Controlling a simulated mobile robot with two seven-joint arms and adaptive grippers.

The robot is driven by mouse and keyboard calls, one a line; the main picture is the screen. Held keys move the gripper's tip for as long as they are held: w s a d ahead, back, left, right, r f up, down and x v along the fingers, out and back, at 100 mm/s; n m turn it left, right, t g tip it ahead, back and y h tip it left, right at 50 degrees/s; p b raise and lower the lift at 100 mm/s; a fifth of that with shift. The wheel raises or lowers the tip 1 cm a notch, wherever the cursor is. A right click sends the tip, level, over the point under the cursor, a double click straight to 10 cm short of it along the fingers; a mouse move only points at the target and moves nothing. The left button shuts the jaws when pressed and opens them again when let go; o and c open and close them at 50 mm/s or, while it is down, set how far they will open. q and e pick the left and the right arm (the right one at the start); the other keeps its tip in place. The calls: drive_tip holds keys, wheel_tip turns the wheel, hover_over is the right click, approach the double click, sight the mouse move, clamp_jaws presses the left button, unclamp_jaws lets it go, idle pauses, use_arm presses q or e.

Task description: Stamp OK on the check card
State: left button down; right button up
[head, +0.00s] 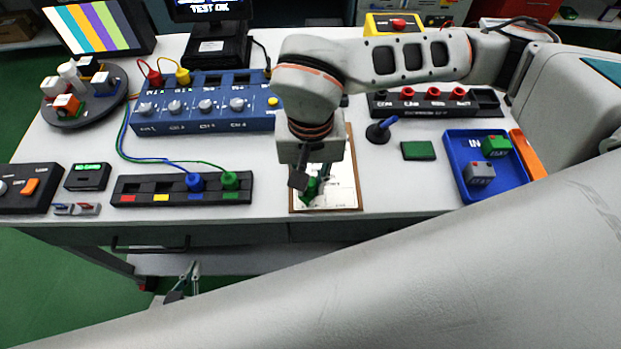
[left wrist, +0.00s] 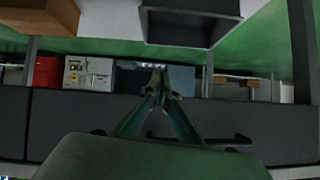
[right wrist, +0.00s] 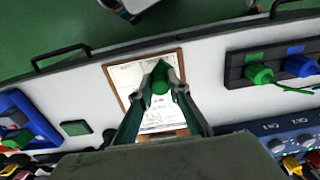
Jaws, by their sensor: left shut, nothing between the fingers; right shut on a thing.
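The white check card (head: 340,180) lies on a brown clipboard (head: 353,160) near the table's front edge. It also shows in the right wrist view (right wrist: 128,75). My right gripper (head: 308,184) is shut on a green stamp (right wrist: 160,82) over the card. The stamp also shows in the head view (head: 311,190), partly covered by the fingers. I cannot tell whether its lower end touches the card. An OK mark cannot be made out. My left gripper (head: 188,278) is shut and empty, low in front of the table; its fingertips (left wrist: 162,85) meet in the left wrist view.
A green pad (head: 418,150) and a dark round-based thing with a blue handle (head: 380,131) lie right of the clipboard. A blue tray (head: 462,179) holds small blocks. A black socket strip (head: 150,191) and blue panel (head: 205,123) with cables stand left. My right arm crosses above the table.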

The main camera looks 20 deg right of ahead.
drive_tip(key=shift+f+b, duration=0.5)
drive_tip(key=shift+f, duration=0.1)
idle(2.3)
drive_tip(key=shift+r, duration=0.1)
drive_tip(key=shift+r+p, duration=0.35)
drive_tip(key=shift+r, duration=0.3)
drive_tip(key=shift+r+p, duration=1.25)
drive_tip(key=shift+r, duration=1.6)
